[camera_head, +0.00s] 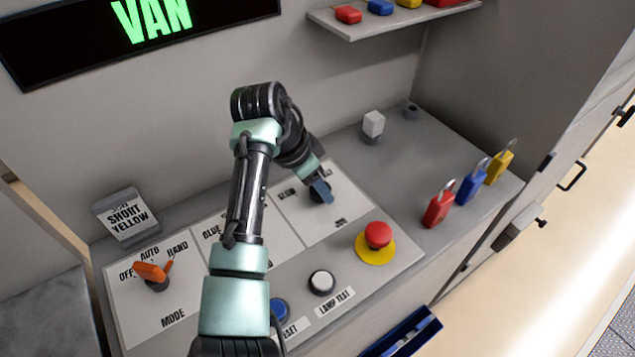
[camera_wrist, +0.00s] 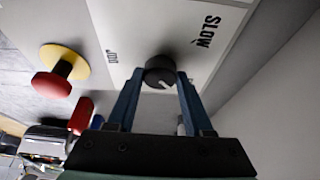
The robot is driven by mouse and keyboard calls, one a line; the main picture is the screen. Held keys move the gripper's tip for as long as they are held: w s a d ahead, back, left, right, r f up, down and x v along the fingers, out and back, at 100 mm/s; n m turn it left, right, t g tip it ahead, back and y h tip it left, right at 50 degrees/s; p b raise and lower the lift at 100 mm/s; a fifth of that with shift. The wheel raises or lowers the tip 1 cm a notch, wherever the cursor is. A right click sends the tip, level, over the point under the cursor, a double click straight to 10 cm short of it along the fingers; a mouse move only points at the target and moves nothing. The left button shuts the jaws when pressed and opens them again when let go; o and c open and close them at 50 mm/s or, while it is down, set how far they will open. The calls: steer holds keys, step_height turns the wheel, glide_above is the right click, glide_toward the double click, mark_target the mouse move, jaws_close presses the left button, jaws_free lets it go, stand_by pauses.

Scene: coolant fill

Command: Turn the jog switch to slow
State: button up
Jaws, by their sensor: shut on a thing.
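The jog switch is a round black knob (camera_wrist: 160,64) on a white panel (camera_wrist: 235,8). In the wrist view the word SLOW (camera_wrist: 207,30) is printed to its upper right, and a small label, seemingly JOG (camera_wrist: 111,57), is to its left. A short white mark shows on the knob; its exact setting is hard to read. My gripper (camera_wrist: 158,76) is shut on the knob, one blue finger on each side. In the head view my gripper (camera_head: 320,190) is down at the right-hand panel (camera_head: 345,205), hiding most of the knob.
A red emergency button (camera_head: 378,234) on a yellow base is close by at the right. Red (camera_head: 438,206), blue (camera_head: 472,184) and yellow (camera_head: 500,164) padlocks stand beyond it. An orange mode switch (camera_head: 152,271) is at the left, and a white button (camera_head: 321,282) is in front.

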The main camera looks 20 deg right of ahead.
jaws_close()
steer(key=shift+r+n+p, duration=0.15)
steer(key=shift+n+p, duration=0.15)
steer(key=shift+p, duration=0.25)
steer(key=n+p, duration=0.1)
steer(key=p, duration=0.1)
steer(key=n+t+p, duration=0.1)
steer(key=shift+s+d+r+n+p, duration=0.1)
steer(key=shift+s+r+n+p, duration=0.1)
steer(key=shift+n+p, duration=0.2)
steer(key=n+y+p, duration=0.1)
steer(key=n+p, duration=0.1)
steer(key=n+t+y+p, duration=0.1)
steer(key=n+p, duration=0.2)
steer(key=shift+d+t, duration=0.1)
steer(key=shift+t, duration=0.2)
steer(key=n+p, duration=0.1)
steer(key=n, duration=0.1)
steer(key=n+y+p, duration=0.1)
steer(key=n, duration=0.1)
steer(key=shift+d+f+n+t+y+p, duration=0.2)
steer(key=shift+n+t+y+p, duration=0.1)
steer(key=shift+n+p, duration=0.1)
steer(key=shift+n+y, duration=0.9)
steer(key=shift+n, duration=1.4)
